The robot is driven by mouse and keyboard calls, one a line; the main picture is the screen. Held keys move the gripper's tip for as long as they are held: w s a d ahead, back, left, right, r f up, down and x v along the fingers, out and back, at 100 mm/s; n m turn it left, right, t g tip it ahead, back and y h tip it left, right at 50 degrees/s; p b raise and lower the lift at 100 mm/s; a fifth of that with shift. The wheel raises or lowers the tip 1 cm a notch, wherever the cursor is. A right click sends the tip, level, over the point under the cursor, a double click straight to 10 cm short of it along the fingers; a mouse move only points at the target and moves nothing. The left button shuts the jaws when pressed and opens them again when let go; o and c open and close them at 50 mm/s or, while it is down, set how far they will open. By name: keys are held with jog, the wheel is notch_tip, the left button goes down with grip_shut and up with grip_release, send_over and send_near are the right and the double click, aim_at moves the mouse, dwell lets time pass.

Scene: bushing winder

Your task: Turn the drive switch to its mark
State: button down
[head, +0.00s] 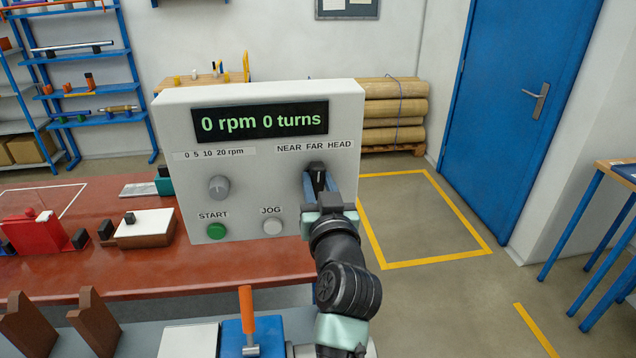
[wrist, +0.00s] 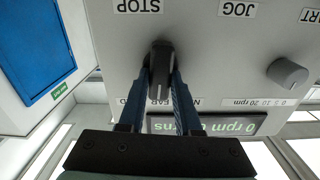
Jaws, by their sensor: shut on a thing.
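The grey control box (head: 262,180) stands on the red bench, with a display reading "0 rpm 0 turns". The black drive switch (head: 316,167) sits at its right, under the label "NEAR FAR HEAD" (head: 314,147). My gripper (head: 319,183) is at the switch. In the wrist view the blue fingers of my gripper (wrist: 162,85) are shut on either side of the black switch knob (wrist: 161,62). A pale line on the knob points roughly towards the label side. The fingers hide part of the label there, so I cannot tell which word it points at.
On the box are a grey speed knob (head: 219,187), a green START button (head: 217,231) and a white JOG button (head: 272,227), all left of my gripper. An orange-handled lever (head: 247,310) stands in front. Floor inside the yellow outline (head: 425,215) is clear.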

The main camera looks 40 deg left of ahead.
jog(key=m, duration=0.4)
jog(key=shift+w+d+m, duration=0.1)
jog(key=shift+w+m, duration=0.05)
jog(key=shift+m, duration=0.25)
jog(key=shift+f+m+p, duration=0.1)
jog(key=shift+m+p, duration=0.5)
jog(key=shift+m, duration=0.9)
jog(key=c, duration=0.6)
grip_release()
jog(key=shift+d, duration=0.1)
